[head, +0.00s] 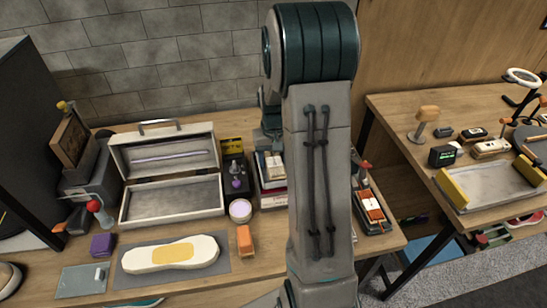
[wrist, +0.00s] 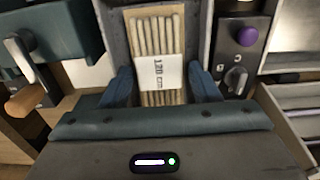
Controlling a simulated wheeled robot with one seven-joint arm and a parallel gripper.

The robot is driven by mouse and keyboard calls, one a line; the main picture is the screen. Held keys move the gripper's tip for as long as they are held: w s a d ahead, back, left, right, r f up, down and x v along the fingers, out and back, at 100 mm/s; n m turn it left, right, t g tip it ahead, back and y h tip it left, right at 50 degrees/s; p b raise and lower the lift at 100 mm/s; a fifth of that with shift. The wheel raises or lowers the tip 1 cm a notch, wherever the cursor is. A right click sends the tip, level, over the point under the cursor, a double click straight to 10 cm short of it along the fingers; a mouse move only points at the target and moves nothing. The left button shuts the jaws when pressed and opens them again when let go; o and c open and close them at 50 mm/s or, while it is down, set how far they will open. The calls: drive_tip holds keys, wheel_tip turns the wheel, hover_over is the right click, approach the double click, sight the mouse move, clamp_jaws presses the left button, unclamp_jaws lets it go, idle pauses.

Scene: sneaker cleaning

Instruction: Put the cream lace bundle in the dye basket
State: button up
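The cream lace bundle (wrist: 158,38) lies in a grey compartment, wrapped with a white band reading "120 cm". In the head view a pale bundle (head: 275,165) shows just left of my arm. My gripper (wrist: 162,88) has its two blue fingers spread, one on each side of the bundle in the wrist view. I cannot tell whether they touch it. In the head view my gripper is mostly hidden behind my arm. I cannot pick out a dye basket for certain; my arm covers part of the bench.
A box with a purple knob (head: 236,184) stands beside the bundle. An open case (head: 171,202), a round pot (head: 240,211) and an orange block (head: 245,240) share the bench. A dark tray (head: 373,208) lies right of my arm. A second table (head: 400,110) stands right.

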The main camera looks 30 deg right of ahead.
sight(274, 160)
drive_tip(key=shift+r, duration=0.1)
wheel_tip(274, 160, up, 11)
drive_tip(key=s+a+r+n+t, duration=0.1)
drive_tip(key=s+a+r, duration=0.1)
drive_tip(key=s+a, duration=0.5)
drive_tip(key=s+a+r+n+t, duration=0.2)
drive_tip(key=s+a, duration=0.5)
drive_tip(key=s, duration=0.5)
drive_tip(key=shift+s+b, duration=0.15)
drive_tip(key=shift+b, duration=0.3)
